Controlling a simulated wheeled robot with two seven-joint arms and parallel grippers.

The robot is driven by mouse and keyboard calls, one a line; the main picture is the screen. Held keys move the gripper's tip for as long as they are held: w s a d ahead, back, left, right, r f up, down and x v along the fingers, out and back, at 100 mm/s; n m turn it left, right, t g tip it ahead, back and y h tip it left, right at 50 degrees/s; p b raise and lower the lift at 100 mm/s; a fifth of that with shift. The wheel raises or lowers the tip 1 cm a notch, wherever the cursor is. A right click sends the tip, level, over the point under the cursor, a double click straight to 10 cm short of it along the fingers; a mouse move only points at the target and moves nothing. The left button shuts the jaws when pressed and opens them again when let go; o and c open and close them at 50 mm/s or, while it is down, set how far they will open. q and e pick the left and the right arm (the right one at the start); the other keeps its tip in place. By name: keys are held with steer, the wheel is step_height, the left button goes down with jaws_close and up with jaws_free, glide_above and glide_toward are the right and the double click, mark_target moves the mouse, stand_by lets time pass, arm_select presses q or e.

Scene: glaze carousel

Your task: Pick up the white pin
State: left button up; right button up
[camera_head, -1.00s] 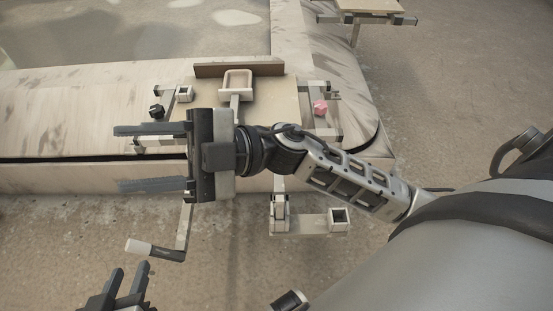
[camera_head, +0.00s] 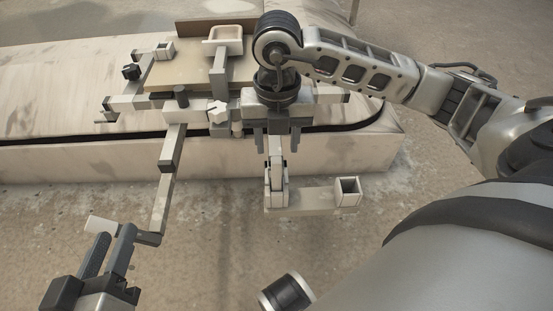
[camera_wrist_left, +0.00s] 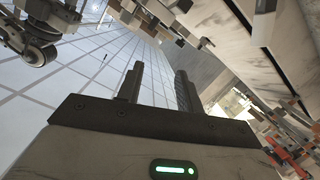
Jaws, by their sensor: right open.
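A small white lobed knob, which looks like the head of the white pin (camera_head: 218,111), shows on the fixture at the near edge of the bench. Whatever lies below its head is hidden. My right gripper (camera_head: 276,146) is open and points down, to the right of the white pin and apart from it, above a bracket. My left gripper (camera_head: 114,236) is open at the lower left, with its fingertips close to the white grip (camera_head: 100,224) of a crank. In the left wrist view its two fingers (camera_wrist_left: 157,76) are apart with nothing seen between them.
A black knob (camera_head: 131,71) and a pale looped handle (camera_head: 225,40) are on the fixture board (camera_head: 185,73). A bracket with a square open socket (camera_head: 347,191) sticks out below the right gripper. The bench front (camera_head: 340,157) runs behind it. Floor in front is mostly clear.

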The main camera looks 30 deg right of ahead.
mark_target(277, 160)
step_height(277, 160, down, 3)
steer(key=shift+f+b, duration=0.15)
steer(key=shift+b, duration=0.3)
step_height(277, 160, down, 2)
steer(key=shift+f+b, duration=0.15)
steer(key=shift+b, duration=0.5)
step_height(277, 160, down, 2)
steer(key=shift+f+b, duration=0.15)
steer(key=shift+b, duration=0.4)
steer(key=shift+f, duration=0.2)
arm_select(q)
steer(key=shift+w+d+r+t+h, duration=0.1)
steer(key=shift+w+r+t+h, duration=0.25)
steer(key=shift+r+t, duration=0.25)
steer(key=shift+w+r+t+h, duration=0.2)
steer(key=shift+r+t+h, duration=0.2)
steer(key=shift+r, duration=0.25)
arm_select(e)
steer(key=shift+r, duration=0.1)
jaws_close()
